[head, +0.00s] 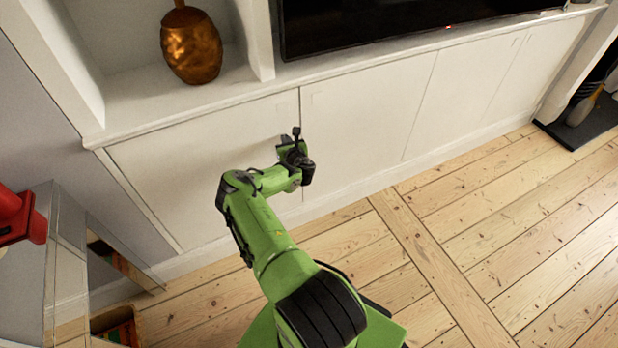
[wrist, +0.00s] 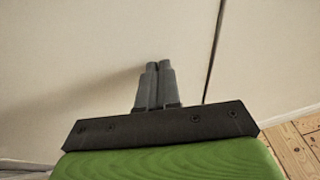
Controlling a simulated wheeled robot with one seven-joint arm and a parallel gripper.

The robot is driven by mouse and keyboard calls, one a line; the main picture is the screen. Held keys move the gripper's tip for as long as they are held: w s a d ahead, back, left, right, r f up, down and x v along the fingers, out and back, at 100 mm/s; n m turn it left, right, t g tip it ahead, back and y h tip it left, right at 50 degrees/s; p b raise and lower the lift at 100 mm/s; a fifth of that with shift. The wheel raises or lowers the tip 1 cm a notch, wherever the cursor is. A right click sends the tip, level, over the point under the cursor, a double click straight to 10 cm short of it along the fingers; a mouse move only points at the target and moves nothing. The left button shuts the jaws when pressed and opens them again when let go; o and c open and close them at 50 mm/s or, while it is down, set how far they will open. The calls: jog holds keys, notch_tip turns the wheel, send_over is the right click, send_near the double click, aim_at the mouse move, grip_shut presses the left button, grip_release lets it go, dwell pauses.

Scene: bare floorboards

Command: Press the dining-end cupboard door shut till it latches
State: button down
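The white cupboard door (head: 205,165) at the left end of the low built-in unit fills most of the wrist view (wrist: 80,60). A thin dark seam (wrist: 214,50) runs down its right edge, beside the neighbouring door (head: 360,115). The door looks nearly flush; I cannot tell whether it is latched. My gripper (wrist: 158,68) is shut and empty, its two fingertips together. They point at the door a little left of the seam, very close to its face; I cannot tell whether they touch. In the head view my gripper (head: 296,135) partly covers the seam.
A copper-coloured vase (head: 191,46) stands in the alcove above the door. A dark television screen (head: 370,22) is on the unit's top. A grey side table (head: 66,255) with a red object (head: 18,216) is at the left. Floorboards (head: 500,230) are clear at the right.

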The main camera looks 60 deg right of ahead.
jog(key=shift+s, duration=0.15)
jog(key=s+a+b, duration=0.4)
jog(key=s+a, duration=0.4)
jog(key=s, duration=0.2)
jog(key=shift+b, duration=0.4)
dwell(0.7)
